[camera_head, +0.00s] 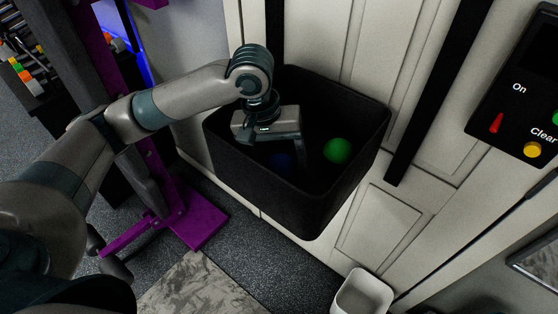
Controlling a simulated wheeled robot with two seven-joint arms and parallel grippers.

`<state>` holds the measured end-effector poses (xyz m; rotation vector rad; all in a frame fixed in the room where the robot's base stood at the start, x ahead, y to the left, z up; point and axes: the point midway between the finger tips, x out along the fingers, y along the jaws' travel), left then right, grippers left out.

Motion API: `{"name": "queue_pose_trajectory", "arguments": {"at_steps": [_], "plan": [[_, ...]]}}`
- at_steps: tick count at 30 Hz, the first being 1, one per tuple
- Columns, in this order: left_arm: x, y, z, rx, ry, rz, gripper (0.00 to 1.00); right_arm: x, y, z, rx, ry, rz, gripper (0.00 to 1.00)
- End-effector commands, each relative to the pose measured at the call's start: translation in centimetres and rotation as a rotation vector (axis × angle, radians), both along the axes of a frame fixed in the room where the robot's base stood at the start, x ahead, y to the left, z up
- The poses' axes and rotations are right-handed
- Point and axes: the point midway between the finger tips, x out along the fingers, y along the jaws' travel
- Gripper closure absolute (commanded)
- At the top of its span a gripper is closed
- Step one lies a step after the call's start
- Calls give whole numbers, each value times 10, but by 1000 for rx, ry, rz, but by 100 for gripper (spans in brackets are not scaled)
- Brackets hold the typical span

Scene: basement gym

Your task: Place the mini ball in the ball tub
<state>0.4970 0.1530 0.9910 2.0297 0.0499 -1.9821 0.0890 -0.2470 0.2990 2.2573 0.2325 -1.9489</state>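The ball tub (262,192) is a black, open-topped square bin standing against the pale panelled wall in the middle of the camera_head view. A dark blue round thing (282,160), probably a ball, shows dimly below my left gripper; I cannot tell which ball is the mini ball. My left gripper (284,154) points down over the tub's left part, with its fingers within the opening. The fingers are dark against the tub and their gap is unclear. My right gripper is out of view.
A purple metal rack (205,222) stands left of the tub, with a purple foot on the floor. A small white bin (362,294) sits at the bottom right. A black panel (522,90) with coloured buttons is on the wall at right. Grey floor (262,275) lies open in front.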

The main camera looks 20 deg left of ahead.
Motion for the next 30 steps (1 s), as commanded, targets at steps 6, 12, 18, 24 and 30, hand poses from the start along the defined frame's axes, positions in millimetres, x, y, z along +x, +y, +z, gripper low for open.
{"name": "queue_pose_trajectory", "arguments": {"at_steps": [6,12,18,24,30], "plan": [[0,0,0,0,0,0,23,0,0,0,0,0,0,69],[0,0,1,0,0,0,23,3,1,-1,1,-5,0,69],[0,2,14,-1,-3,2,23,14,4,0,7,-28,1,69],[-1,8,44,-1,-4,0,23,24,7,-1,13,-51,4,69],[-3,15,81,0,-4,1,23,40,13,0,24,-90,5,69]]}}
